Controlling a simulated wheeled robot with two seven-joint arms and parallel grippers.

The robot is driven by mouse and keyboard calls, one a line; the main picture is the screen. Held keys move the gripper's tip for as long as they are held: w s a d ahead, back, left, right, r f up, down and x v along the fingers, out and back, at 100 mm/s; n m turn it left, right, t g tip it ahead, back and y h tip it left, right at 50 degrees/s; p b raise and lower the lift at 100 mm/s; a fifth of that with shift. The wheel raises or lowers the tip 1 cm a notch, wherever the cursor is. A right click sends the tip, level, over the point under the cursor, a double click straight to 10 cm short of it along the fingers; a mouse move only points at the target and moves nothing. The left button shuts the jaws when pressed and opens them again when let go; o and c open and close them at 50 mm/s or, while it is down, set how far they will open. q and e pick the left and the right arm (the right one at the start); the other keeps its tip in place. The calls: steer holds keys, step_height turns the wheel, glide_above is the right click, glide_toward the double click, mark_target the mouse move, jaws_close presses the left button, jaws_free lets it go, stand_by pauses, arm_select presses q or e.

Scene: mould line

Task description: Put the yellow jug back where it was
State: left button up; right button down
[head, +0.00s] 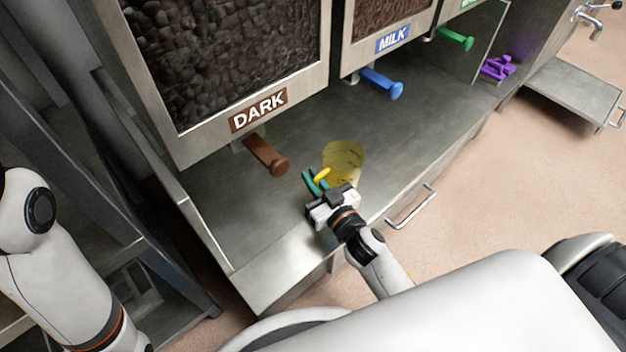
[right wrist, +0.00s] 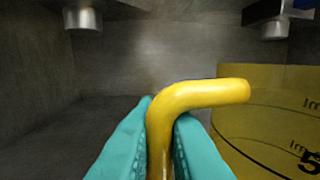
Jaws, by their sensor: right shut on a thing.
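The yellow jug (head: 345,157) is see-through and looks upright over the steel counter, below and between the DARK and MILK dispensers. I cannot tell whether its base touches the counter. My right gripper (head: 316,181) is shut on the jug's yellow handle, its teal fingers on either side of it. In the right wrist view the handle (right wrist: 200,95) rises between the fingers (right wrist: 160,145), and the jug's marked wall (right wrist: 265,125) is at the right. My left arm shows at the left edge, but its gripper is out of view.
The steel counter (head: 230,220) is bare left of the jug. Above it jut a brown lever (head: 266,156), a blue lever (head: 381,82) and a green lever (head: 456,38). A purple object (head: 497,67) lies at the far right. A bar handle (head: 411,207) sticks out from the counter front.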

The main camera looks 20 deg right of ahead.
steer(key=c, duration=1.5)
jaws_free()
steer(key=shift+o, duration=0.2)
